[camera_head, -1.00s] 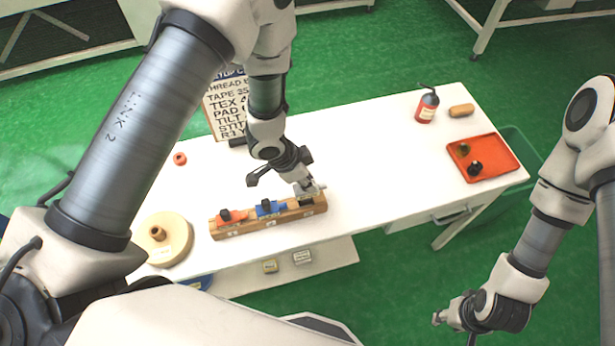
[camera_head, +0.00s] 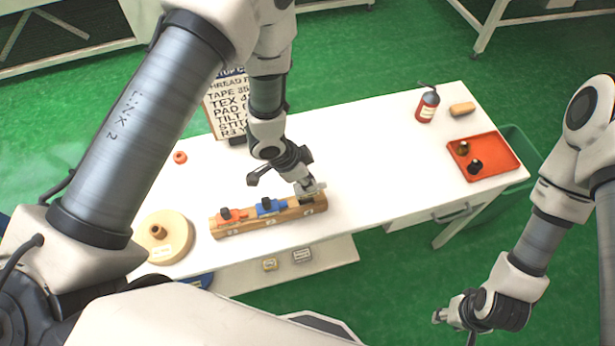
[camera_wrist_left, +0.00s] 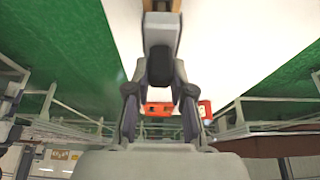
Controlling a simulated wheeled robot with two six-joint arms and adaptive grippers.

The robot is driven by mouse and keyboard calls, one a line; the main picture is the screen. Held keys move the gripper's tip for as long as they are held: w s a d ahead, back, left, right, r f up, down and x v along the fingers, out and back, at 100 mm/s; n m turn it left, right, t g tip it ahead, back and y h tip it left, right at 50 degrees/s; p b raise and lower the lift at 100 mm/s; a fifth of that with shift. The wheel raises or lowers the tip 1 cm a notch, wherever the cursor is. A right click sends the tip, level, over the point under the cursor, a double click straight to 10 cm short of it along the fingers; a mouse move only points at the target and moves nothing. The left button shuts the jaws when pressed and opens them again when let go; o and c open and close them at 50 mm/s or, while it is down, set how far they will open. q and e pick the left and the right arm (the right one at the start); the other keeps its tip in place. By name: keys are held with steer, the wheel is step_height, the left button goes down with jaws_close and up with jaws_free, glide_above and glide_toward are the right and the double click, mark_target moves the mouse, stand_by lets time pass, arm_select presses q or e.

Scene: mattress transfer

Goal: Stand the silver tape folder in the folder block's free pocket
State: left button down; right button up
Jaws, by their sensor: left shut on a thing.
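The wooden folder block (camera_head: 265,224) lies along the table's front edge. Its left pocket holds an orange folder (camera_head: 233,215) and its middle pocket a blue folder (camera_head: 270,206). My left gripper (camera_head: 306,186) is over the block's right end, shut on the silver tape folder (camera_head: 315,189). The silver folder is at the right pocket; how deep it sits is hidden by the gripper. In the left wrist view a grey piece (camera_wrist_left: 161,32) shows between the fingers, with a strip of wood beyond it. My right gripper (camera_head: 440,316) is off the table at lower right; its fingers are too small to judge.
A round tan disc (camera_head: 168,240) stands left of the block. A sign board (camera_head: 228,108), a red bottle (camera_head: 427,104), a tan block (camera_head: 462,109) and a red tray (camera_head: 497,165) are farther back. The middle of the white table (camera_head: 375,150) is clear.

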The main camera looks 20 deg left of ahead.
arm_select(q)
steer(key=shift+f+b, duration=1.85)
steer(key=shift+f, duration=0.7)
steer(key=c, duration=0.9)
jaws_free()
steer(key=v, duration=1.2)
steer(key=shift+w, duration=0.1)
